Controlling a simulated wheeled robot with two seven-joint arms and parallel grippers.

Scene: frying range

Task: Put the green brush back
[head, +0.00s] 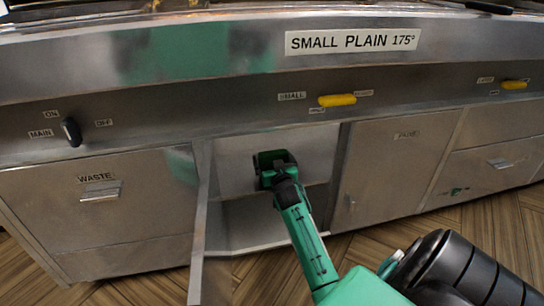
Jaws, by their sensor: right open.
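My right arm, green and black, comes in from the lower right. My right gripper (274,162) is open at the opening of the middle cabinet (250,236), in front of its steel interior. I cannot make out a green brush apart from the green of my own arm and gripper. The cabinet's door (201,225) stands open, seen nearly edge-on to the left of the gripper. My left gripper is not in view.
A drawer front labelled WASTE (100,190) is left of the opening. Yellow handles (337,100) and a black switch (71,132) stick out above. The wooden floor (265,280) in front shows no loose objects.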

